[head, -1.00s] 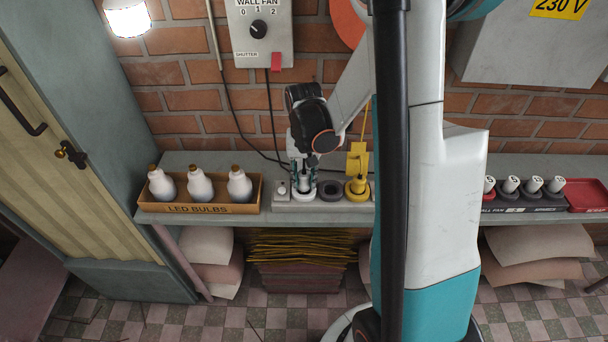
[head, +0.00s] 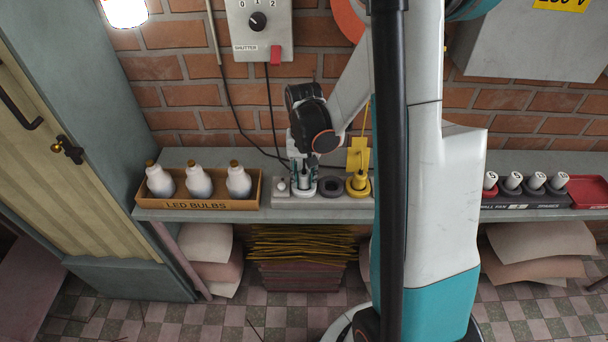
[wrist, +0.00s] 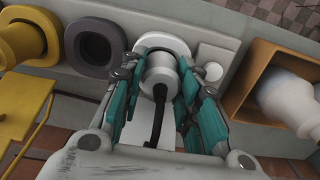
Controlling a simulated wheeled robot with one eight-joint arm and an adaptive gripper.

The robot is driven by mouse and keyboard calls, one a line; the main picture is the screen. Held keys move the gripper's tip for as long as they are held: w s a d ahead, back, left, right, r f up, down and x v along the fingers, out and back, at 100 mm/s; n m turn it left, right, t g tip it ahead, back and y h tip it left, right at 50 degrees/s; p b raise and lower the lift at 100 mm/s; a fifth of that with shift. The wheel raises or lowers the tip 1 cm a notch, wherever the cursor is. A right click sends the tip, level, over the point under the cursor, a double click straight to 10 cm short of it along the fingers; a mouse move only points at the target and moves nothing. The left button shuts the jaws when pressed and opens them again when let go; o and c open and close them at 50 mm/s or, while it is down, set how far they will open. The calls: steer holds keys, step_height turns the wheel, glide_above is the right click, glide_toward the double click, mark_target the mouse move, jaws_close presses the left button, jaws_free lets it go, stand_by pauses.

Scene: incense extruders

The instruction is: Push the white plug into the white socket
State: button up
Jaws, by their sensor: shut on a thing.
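The white plug (wrist: 158,72) is between the teal fingers of my gripper (wrist: 160,88) in the wrist view, with its black cord trailing back toward my wrist. My gripper (head: 303,178) is shut on the plug and points down at the strip on the shelf. The white socket (wrist: 176,46) is a pale ring directly at the plug's front end; it also shows in the head view (head: 303,192). The plug lines up with the ring, but I cannot tell how deep it sits. The fingers partly hide the plug and socket.
Beside the white socket are an empty dark grey socket (head: 331,187) and a yellow plug (head: 358,182) in a yellow socket. A small white knob (head: 281,186) is on the other side. A box of bulbs (head: 210,205) stands left on the shelf (head: 160,215).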

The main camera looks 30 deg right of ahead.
mark_target(304, 173)
steer(key=o, duration=1.1)
steer(key=shift+o, duration=0.2)
steer(key=shift+r, duration=0.1)
step_height(304, 173, up, 12)
